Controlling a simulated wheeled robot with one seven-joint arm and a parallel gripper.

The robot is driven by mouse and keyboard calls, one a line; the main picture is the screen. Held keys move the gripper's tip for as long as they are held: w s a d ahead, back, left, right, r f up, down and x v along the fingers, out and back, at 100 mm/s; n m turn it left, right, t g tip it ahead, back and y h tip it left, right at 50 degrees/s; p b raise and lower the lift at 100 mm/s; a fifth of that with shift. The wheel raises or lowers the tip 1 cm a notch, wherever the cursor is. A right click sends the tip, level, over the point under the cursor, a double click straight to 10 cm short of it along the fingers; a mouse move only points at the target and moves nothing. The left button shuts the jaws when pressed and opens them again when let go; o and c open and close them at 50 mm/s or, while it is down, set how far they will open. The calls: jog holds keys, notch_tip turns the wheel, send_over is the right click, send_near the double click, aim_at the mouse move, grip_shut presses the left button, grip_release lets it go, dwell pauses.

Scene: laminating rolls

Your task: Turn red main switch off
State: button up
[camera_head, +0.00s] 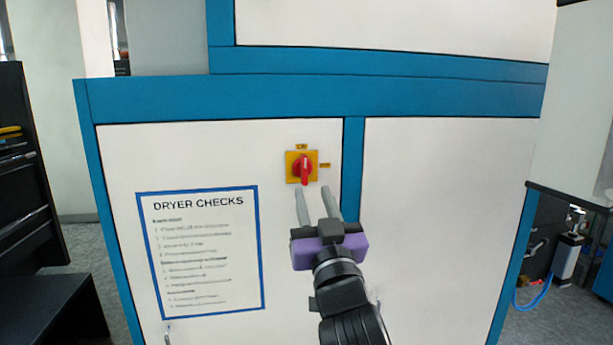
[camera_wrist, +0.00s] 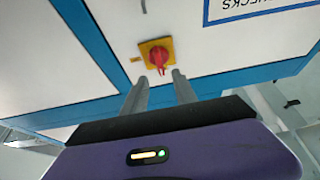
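The red main switch (camera_head: 305,169) is a red rotary knob on a yellow square plate (camera_head: 290,168), fixed to the white panel of a blue-framed machine. Its handle stands near vertical in the head view. My gripper (camera_head: 314,190) is just below the switch in that view, with its two grey fingers apart and nothing between them. In the wrist view the knob (camera_wrist: 159,58) shows beyond the fingertips (camera_wrist: 158,76), roughly between them. The fingers do not appear to touch the knob. The exact gap in depth is hard to tell.
A "DRYER CHECKS" sheet (camera_head: 205,250) with a blue border is on the panel left of my gripper. A blue vertical frame strip (camera_head: 352,165) runs right of the switch. Dark shelving (camera_head: 30,170) stands at far left. The panel around the switch is otherwise flat.

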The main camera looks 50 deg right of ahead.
aim_at(306, 171)
jog(key=p+x, duration=0.2)
jog(key=x, duration=0.5)
jog(key=shift+w, duration=0.1)
grip_shut()
